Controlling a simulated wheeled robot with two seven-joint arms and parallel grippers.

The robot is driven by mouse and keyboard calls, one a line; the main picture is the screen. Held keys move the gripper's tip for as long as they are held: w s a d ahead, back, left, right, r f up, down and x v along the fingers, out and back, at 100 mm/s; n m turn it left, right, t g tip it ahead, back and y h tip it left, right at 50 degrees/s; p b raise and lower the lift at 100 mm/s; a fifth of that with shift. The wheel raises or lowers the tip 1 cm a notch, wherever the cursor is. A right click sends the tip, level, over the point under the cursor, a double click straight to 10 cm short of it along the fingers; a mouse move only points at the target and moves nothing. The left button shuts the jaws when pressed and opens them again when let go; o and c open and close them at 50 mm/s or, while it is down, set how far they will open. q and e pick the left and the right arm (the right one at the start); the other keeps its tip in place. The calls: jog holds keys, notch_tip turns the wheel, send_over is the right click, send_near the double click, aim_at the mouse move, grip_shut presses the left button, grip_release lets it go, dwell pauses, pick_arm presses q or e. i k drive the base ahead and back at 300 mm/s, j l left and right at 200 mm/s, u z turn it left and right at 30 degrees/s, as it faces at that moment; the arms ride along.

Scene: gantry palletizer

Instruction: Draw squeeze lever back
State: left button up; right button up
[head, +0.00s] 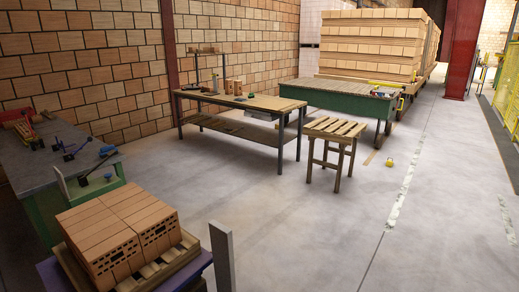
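Several dark levers (90,170) stand tilted on the dark top of a green bench (38,163) at the left edge. Some have blue or red parts at their ends. I cannot tell which of them is the squeeze lever, as they are small and far off. Neither of my grippers is in view.
Bricks (112,240) stacked on a pallet are in the left foreground, beside a grey upright post (222,258). A wooden workbench (240,101), a slatted stool (333,128) and a green table (335,98) stand farther back. The floor at centre and right is mostly clear.

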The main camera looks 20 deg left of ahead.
aim_at(24, 112)
jog(key=i+z, duration=0.2)
jog(key=i, duration=0.45)
jog(key=i+j+z, duration=0.15)
jog(key=i, duration=0.5)
jog(key=i+j+z, duration=0.2)
jog(key=i, duration=0.45)
jog(key=i+u, duration=0.25)
jog(key=i, duration=0.2)
jog(key=i+l+u, duration=0.15)
jog(key=i+u, duration=0.15)
jog(key=i, duration=0.15)
jog(key=i+l+u, duration=0.25)
jog(key=i, duration=0.2)
jog(key=i+j+u, duration=0.25)
jog(key=u, duration=0.2)
jog(key=i+j+u, duration=0.1)
jog(key=i+u, duration=0.8)
jog(key=i+l+u, duration=0.15)
jog(key=i+u, duration=0.15)
jog(key=u, duration=0.15)
jog(key=i+j+u, duration=0.1)
jog(key=i+u, duration=0.25)
jog(key=i, duration=0.25)
jog(key=i+u, duration=0.4)
jog(key=i, duration=0.15)
jog(key=i+l+u, duration=0.35)
jog(key=i, duration=0.25)
